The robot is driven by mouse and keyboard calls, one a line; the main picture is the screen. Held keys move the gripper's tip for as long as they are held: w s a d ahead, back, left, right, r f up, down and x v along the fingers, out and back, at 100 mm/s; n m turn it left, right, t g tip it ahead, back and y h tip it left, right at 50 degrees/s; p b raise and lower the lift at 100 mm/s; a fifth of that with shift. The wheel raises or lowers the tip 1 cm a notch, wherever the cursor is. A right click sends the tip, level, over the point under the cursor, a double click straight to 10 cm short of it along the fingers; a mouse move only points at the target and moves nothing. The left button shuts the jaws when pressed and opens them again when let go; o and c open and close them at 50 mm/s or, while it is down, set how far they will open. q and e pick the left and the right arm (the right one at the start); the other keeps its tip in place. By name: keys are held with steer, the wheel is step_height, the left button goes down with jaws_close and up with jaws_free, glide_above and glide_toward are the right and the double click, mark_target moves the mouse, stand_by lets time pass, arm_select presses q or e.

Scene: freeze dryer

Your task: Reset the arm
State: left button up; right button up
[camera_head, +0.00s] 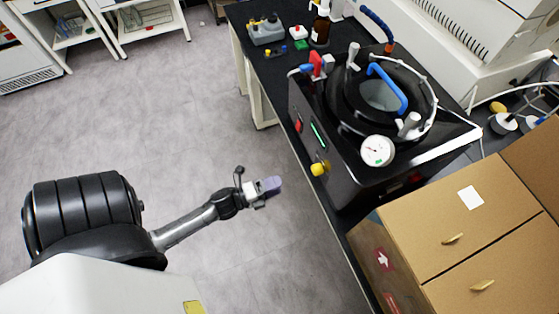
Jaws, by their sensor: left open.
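My left arm comes in from the lower left and reaches over the floor. Its gripper (268,187) is small in the picture, with a purple-grey tip, and is open. I see nothing held in it. It stands in free air to the left of the bench, apart from the freeze dryer (345,165). The freeze dryer is a black box with a round chamber, a blue handle (388,85) on top, a white gauge (377,151) and a yellow knob (320,169). My right gripper is not in view.
The black bench (262,68) carries a brown bottle (321,26), a grey rack (267,32) and small items behind the freeze dryer. White shelves (150,28) are at the upper left. The grey floor (170,125) between is clear.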

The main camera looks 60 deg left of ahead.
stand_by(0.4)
arm_select(q)
steer(key=s+a+f+n+g+y, duration=0.4)
steer(key=a+f+n+g+y, duration=0.4)
steer(key=n, duration=0.8)
steer(key=s+d+r+n+g+h, duration=0.2)
steer(key=s+d+r+g+h, duration=0.15)
steer(key=d+r, duration=0.4)
steer(key=s+d+r+n+g+h, duration=0.1)
steer(key=s+d+r+g+h, duration=0.2)
steer(key=d, duration=0.7)
step_height(320, 180, up, 26)
steer(key=y+p, duration=0.1)
steer(key=p, duration=2.4)
steer(key=shift+s+y, duration=0.35)
steer(key=shift+s, duration=0.05)
steer(key=shift+f+t, duration=0.1)
steer(key=shift+t, duration=0.15)
